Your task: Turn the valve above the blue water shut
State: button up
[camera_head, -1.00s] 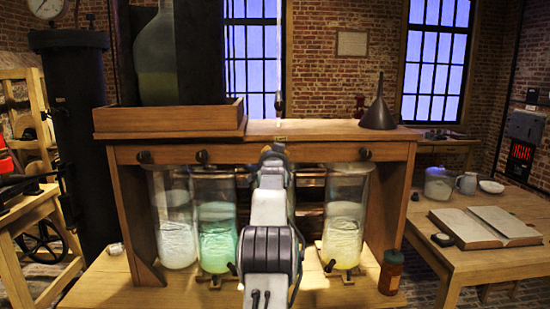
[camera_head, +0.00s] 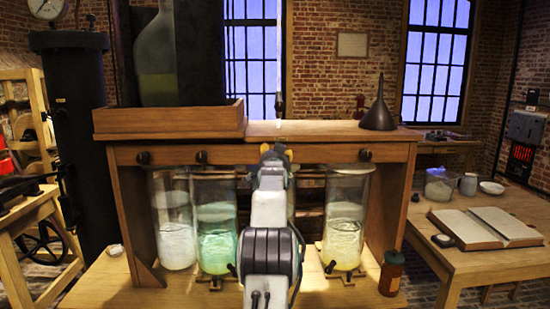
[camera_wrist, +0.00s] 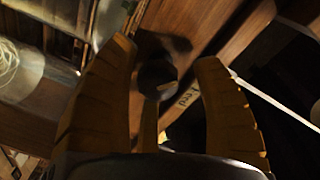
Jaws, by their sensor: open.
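My gripper (camera_wrist: 166,54) is open, its two orange fingers spread on either side of a dark round valve knob (camera_wrist: 157,80) in the wrist view. Gaps show between knob and fingers. In the head view my gripper (camera_head: 277,152) is at the bench's front beam, and my arm hides the knob there. Other dark knobs sit on the beam at left (camera_head: 143,158), left of centre (camera_head: 201,157) and right (camera_head: 365,154). Below are a clear jar (camera_head: 176,225), a green jar (camera_head: 216,228) and a yellow jar (camera_head: 345,225). Blue water is not visible; the space behind my arm is hidden.
A wooden tray (camera_head: 170,122) with a large bottle (camera_head: 157,60) and a dark funnel (camera_head: 378,108) stand on the bench top. A small brown bottle (camera_head: 391,272) is at front right. A side table with an open book (camera_head: 487,227) stands at right.

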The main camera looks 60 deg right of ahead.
jog(key=shift+a, duration=0.1)
jog(key=v, duration=1.1)
jog(key=shift+s+a, duration=0.15)
jog(key=shift+a, duration=0.2)
dwell(0.5)
